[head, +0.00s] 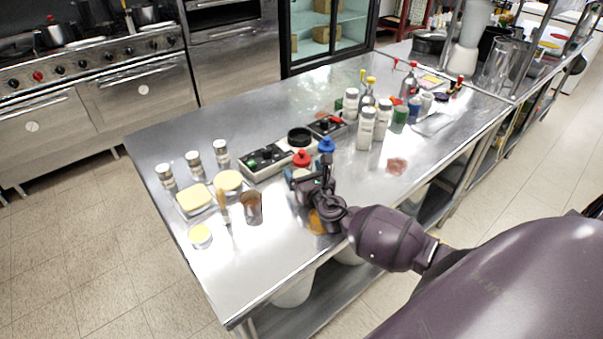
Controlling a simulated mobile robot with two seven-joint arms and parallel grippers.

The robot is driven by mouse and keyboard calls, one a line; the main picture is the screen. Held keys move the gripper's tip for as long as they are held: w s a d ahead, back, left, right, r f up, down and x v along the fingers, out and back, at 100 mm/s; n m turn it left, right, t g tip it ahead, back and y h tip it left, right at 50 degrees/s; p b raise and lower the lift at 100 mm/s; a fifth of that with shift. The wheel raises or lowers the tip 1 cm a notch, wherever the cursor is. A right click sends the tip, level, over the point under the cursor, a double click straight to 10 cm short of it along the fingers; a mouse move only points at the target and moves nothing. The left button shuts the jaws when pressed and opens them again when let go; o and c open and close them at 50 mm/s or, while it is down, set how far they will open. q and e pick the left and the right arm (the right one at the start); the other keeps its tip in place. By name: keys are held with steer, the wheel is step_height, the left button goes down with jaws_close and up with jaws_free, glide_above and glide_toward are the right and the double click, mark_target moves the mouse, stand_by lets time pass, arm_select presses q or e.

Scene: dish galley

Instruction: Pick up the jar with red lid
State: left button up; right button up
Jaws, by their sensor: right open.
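The jar with the red lid (302,158) stands on the steel table, left of a blue-topped bottle. Its red top shows clearly, but its lower body is largely hidden by my right gripper. My right gripper (313,180) is open, low over the table at the near side of the jar. I cannot tell whether its fingers touch the jar or are around it. My left gripper is not in view.
A blue-topped bottle (326,146) stands close to the right of the jar. A brown cup (251,207) stands to the left. White bottles (366,128) stand farther right.

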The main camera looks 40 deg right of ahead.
steer(key=shift+w+d, duration=0.2)
steer(key=shift+w, duration=0.75)
steer(key=c, duration=1.2)
steer(key=shift+r, duration=0.1)
